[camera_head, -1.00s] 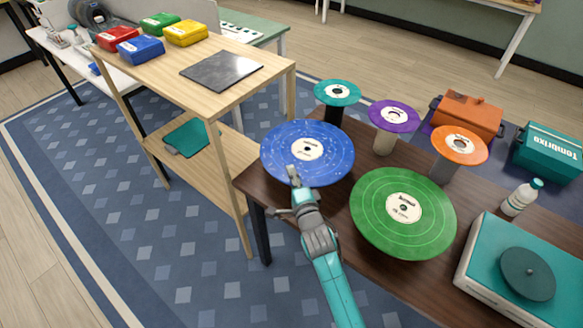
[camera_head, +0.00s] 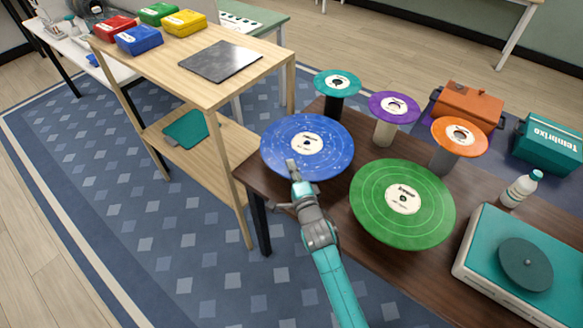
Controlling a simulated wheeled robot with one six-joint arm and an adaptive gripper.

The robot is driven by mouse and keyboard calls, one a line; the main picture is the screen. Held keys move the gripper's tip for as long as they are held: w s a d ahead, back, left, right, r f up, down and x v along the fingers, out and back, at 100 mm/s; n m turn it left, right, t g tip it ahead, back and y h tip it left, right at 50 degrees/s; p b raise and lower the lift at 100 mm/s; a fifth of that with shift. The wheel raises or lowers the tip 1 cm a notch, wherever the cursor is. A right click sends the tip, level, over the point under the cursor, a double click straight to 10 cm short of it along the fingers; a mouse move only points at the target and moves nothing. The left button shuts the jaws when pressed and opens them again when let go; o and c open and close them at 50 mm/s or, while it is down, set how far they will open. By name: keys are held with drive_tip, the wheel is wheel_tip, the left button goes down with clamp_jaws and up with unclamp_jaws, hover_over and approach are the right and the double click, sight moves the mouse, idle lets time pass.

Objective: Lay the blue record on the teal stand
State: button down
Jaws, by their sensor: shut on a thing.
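The blue record (camera_head: 330,160) lies roughly flat at the left end of the dark table. My gripper (camera_head: 293,171) is shut on its near left edge. What is beneath the record is hidden, so I cannot tell whether it rests on something. The teal stand (camera_head: 337,85), a round teal top with a white centre on a dark post, stands just behind the blue record, apart from it in the picture.
A purple stand (camera_head: 408,111), an orange stand (camera_head: 473,145) and a large green record (camera_head: 432,188) are to the right. A turntable (camera_head: 485,248) and bottle (camera_head: 520,189) stand farther right. A wooden shelf (camera_head: 205,95) is close on the left.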

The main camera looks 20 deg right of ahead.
drive_tip(key=shift+f, duration=0.6)
idle(0.7)
drive_tip(key=c, duration=1.6)
unclamp_jaws()
drive_tip(key=shift+s, duration=0.15)
drive_tip(key=shift+s+d+f, duration=0.1)
drive_tip(key=shift+s, duration=5.25)
